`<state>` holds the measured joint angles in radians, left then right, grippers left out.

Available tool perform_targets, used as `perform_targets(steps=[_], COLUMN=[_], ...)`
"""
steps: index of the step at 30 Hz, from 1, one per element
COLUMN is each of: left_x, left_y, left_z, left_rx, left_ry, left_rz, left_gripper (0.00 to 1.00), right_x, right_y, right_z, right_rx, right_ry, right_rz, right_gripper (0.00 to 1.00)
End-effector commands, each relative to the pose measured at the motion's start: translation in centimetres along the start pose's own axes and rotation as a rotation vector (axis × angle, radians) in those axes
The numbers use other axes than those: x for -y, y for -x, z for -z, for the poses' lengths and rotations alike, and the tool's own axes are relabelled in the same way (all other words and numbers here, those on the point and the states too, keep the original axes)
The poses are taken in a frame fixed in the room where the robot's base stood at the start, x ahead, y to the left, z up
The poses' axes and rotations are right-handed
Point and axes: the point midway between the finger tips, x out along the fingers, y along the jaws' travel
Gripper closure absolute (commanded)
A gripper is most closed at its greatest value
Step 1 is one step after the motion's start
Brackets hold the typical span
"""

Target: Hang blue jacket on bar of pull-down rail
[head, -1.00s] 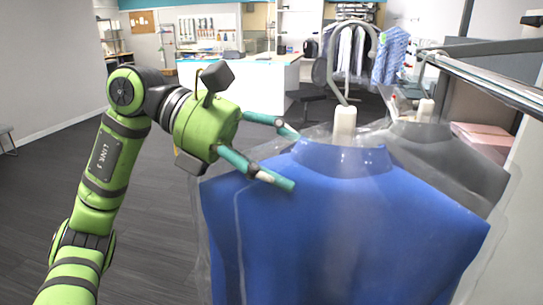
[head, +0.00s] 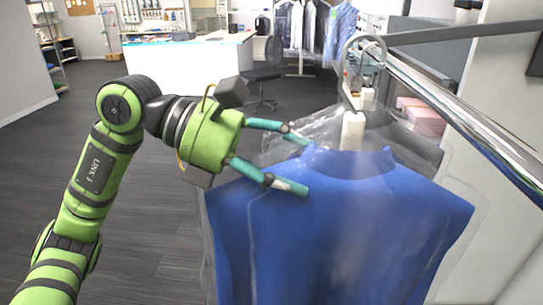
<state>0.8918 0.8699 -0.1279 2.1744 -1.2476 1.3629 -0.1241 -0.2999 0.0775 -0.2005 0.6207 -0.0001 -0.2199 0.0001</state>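The blue jacket (head: 335,230) hangs upright in a clear plastic cover in the front middle of the head view. A white hanger neck (head: 352,131) and a grey curved hook (head: 347,58) rise above its collar. The shiny rail bar (head: 455,112) runs from behind the hook towards the right edge. The hook overlaps the bar's far end in the picture; I cannot tell whether it rests on it. My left gripper (head: 304,168) is open, its fingers apart at the jacket's left shoulder; contact is unclear. My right gripper is out of view.
A grey garment (head: 412,142) in plastic hangs behind the blue jacket. Folded pink items (head: 420,116) lie behind the bar. A dark arm of the rail (head: 460,34) crosses above. A white counter (head: 190,65), an office chair (head: 262,75) and a clothes rack stand farther back. The left floor is clear.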

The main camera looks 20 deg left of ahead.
Motion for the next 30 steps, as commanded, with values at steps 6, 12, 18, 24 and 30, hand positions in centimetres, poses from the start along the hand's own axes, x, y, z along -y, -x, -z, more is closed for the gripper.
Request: perform_targets(steps=[6, 12, 18, 24, 30], left_x=[0.0, 0.1, 0.0, 0.0, 0.0], left_y=[-1.4, -2.8, -4.2, -5.5, -6.8], left_z=[-1.1, -1.7, -2.3, -2.8, -2.2], left_rx=[0.008, 0.008, 0.008, 0.007, 0.007], left_ry=[-0.002, -0.003, -0.002, -0.002, -0.002], left_rz=[0.001, 0.001, 0.000, 0.000, -0.002], left_gripper=[1.00, 1.00, 1.00, 1.00, 1.00], right_x=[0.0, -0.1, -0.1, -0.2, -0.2], right_y=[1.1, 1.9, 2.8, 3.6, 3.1], right_z=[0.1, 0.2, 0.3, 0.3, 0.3], right_rx=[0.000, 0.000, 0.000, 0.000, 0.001], right_ry=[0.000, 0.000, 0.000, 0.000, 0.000], right_rz=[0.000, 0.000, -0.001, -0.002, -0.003], right_gripper=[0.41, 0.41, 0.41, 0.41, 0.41])
